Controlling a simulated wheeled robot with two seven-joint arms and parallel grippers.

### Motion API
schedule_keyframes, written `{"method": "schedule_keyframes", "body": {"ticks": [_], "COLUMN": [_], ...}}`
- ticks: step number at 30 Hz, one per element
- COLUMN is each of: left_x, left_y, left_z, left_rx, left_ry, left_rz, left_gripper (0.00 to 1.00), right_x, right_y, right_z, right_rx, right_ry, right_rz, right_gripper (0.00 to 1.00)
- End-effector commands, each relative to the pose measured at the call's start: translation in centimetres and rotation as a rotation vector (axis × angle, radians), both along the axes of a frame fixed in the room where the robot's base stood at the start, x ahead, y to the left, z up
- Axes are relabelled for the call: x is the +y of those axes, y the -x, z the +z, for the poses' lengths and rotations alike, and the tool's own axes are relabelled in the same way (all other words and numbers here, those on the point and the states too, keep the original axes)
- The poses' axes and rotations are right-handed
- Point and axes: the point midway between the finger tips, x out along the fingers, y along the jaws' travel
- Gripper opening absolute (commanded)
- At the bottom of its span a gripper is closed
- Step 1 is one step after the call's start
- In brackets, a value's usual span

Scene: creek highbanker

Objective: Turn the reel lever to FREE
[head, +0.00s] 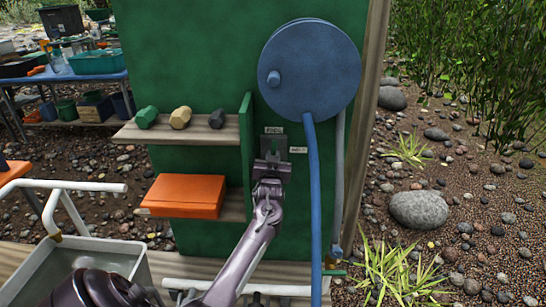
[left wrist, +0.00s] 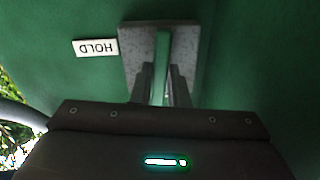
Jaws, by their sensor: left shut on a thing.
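The blue hose reel (head: 318,75) is mounted on the green panel, with a small knob on its left side. Below it are a white FREE label (head: 274,130) and, lower and to its right, a HOLD label (head: 298,150). My left gripper (head: 272,156) is at the panel by these labels and hides most of the lever. In the left wrist view, its fingers (left wrist: 162,88) are shut around a slim green lever (left wrist: 162,62) in front of a grey plate (left wrist: 134,42). The HOLD label (left wrist: 95,47) appears upside down beside the plate. My right gripper is out of view.
A green upright board (head: 246,150) stands just left of the gripper. Shelves there hold several coloured knobs (head: 180,118) and an orange box (head: 184,196). A blue hose (head: 314,200) hangs close to the gripper's right. A grey tray (head: 100,255) stands lower left.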

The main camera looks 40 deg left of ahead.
Motion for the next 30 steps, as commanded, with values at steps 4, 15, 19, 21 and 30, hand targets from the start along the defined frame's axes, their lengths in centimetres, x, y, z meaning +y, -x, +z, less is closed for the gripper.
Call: {"method": "schedule_keyframes", "body": {"ticks": [4,15,19,21,30], "left_x": [-0.07,-0.06,-0.06,-0.06,-0.05], "left_y": [-0.01,0.01,0.01,0.01,0.0], "left_z": [-0.17,-0.19,-0.19,-0.19,-0.13], "left_rx": [-0.04,-0.08,-0.081,-0.081,-0.081], "left_ry": [0.054,0.101,0.103,0.103,0.101], "left_rz": [-0.001,-0.001,-0.001,-0.001,-0.001], "left_gripper": [0.0,0.0,0.0,0.0,0.36], "right_x": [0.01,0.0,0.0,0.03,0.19], "right_y": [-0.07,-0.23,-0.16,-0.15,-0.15], "right_z": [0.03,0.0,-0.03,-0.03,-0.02], "right_rx": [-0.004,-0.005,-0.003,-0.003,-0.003], "right_ry": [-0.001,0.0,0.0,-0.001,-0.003], "right_rz": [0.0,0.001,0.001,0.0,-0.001], "right_gripper": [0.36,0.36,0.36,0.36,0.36]}}
